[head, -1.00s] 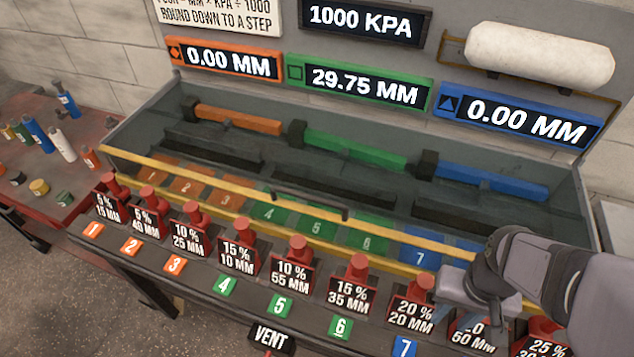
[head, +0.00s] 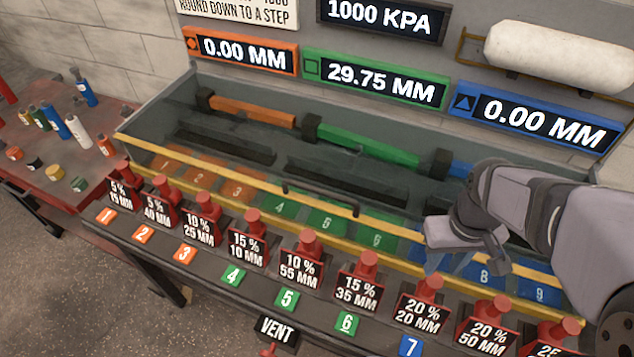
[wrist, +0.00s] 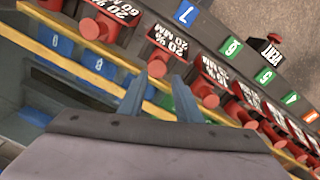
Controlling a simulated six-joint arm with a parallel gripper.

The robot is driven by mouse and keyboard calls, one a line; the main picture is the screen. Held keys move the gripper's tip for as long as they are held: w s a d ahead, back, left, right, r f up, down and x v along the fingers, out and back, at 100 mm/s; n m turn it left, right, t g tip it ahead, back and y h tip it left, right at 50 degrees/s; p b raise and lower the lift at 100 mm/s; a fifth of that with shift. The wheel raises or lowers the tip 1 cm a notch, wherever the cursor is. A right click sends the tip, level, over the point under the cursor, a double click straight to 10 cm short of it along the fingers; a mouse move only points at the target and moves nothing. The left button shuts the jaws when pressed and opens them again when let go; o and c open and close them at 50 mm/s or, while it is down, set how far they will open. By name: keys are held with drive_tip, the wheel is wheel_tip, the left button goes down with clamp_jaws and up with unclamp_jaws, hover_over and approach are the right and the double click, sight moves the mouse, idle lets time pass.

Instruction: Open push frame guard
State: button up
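The frame guard (head: 235,177) is a clear panel edged with yellow bars, lying across the front of the long bench trough. It appears closed, with numbered coloured pads visible behind it. Its black handle (head: 320,199) is on the upper yellow bar near the middle. My gripper (head: 449,266) is to the right of the handle, by the blue pads, with its fingers pointing down. In the wrist view my gripper (wrist: 159,84) has two blue-grey fingers apart with nothing between them. Whether the fingers touch the guard is unclear.
A row of red plungers (head: 308,243) with labels stands along the bench front, close below my gripper. A VENT button sign (head: 276,330) is at the front edge. Three displays, the green one (head: 375,77) reading 29.75 MM, hang behind. A red table (head: 45,180) with bottles stands left.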

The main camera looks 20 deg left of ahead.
drive_tip(key=w+a+r+n, duration=0.3)
drive_tip(key=w+a+n, duration=0.15)
drive_tip(key=a, duration=0.35)
drive_tip(key=n+t, duration=0.2)
drive_tip(key=n, duration=0.7)
approach(316, 189)
drive_tip(key=shift+x, duration=3.9)
clamp_jaws()
